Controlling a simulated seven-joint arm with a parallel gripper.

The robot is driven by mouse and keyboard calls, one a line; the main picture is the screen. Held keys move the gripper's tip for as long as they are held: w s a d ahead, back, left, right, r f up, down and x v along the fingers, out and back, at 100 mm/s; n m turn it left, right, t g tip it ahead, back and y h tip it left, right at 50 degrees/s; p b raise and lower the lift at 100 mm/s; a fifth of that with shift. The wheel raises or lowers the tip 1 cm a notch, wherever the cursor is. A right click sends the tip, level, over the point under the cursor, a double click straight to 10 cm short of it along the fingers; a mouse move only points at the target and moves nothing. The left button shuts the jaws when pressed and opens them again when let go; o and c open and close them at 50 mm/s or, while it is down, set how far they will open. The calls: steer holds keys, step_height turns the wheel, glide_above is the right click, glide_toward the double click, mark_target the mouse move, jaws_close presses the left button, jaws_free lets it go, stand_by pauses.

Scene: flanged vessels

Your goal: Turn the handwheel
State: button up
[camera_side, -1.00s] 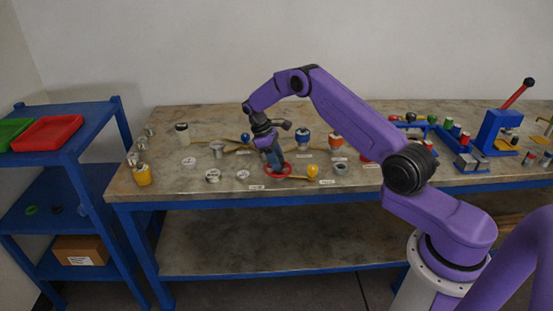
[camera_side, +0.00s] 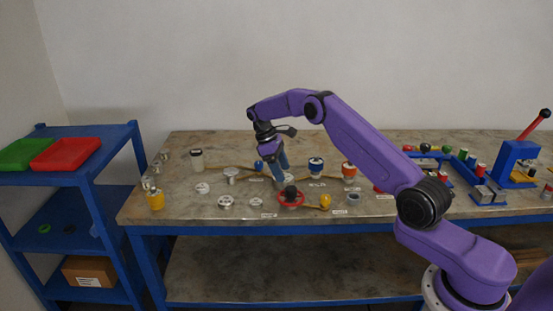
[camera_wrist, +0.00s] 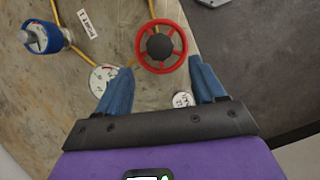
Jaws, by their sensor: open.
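The red handwheel (camera_side: 291,198) with a dark hub lies near the front edge of the bench. In the wrist view the handwheel (camera_wrist: 161,68) shows whole, with its spokes and black hub, just beyond my fingertips. The wheel's underside and stem are hidden.
A yellow knob (camera_side: 325,201) stands right of the wheel, with a grey cup (camera_side: 353,197) beyond. Blue-topped (camera_side: 316,164) and orange-topped (camera_side: 349,169) vessels stand behind. Flat metal flanges (camera_side: 225,202) lie to the left. A blue shelf (camera_side: 70,180) stands left of the bench.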

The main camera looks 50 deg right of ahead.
steer(key=shift+v, duration=2.25)
steer(key=shift+a, duration=0.15)
steer(key=s+a+r+n+t, duration=0.1)
steer(key=s+a+r, duration=0.15)
steer(key=a, duration=0.35)
steer(key=s+a+r+n+t, duration=0.1)
steer(key=s+a+r, duration=0.1)
steer(key=a+r, duration=0.35)
steer(key=s+a+r+n, duration=0.2)
steer(key=s+a, duration=0.6)
steer(key=s, duration=0.2)
steer(key=s+a+n+t+y, duration=0.1)
steer(key=s+a+t, duration=0.1)
steer(key=s, duration=1.4)
steer(key=s+d+f, duration=0.1)
steer(key=s+d, duration=0.1)
steer(key=s, duration=0.5)
steer(key=s+d+f+n+y, duration=0.1)
steer(key=s+d, duration=0.2)
steer(key=s, duration=0.4)
steer(key=shift+d+n+y, duration=0.15)
steer(key=shift+n+y, duration=0.15)
